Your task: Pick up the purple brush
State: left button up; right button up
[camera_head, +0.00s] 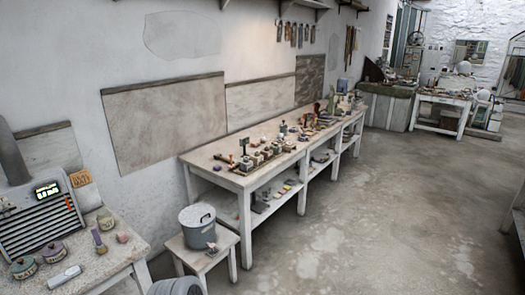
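A small upright item with a purplish body and a paler top (98,240) stands on the near left table (113,262). It looks like the purple brush, but it is too small to be sure. It stands behind and right of a purple-lidded pot (53,252), with a small reddish piece (122,238) close on its right. Neither of my grippers is in view.
A grey oven-like box with a lit display (42,222) stands at the left table's back. A green-lidded pot (24,268) and a pale oblong thing (64,277) lie nearer. A stool (218,246) bears a lidded bucket (197,226). A long cluttered workbench (213,163) follows the wall. The right floor is open.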

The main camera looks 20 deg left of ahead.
aim_at(101, 248)
jog(key=u, duration=1.2)
jog(key=i, duration=1)
jog(key=u, duration=0.95)
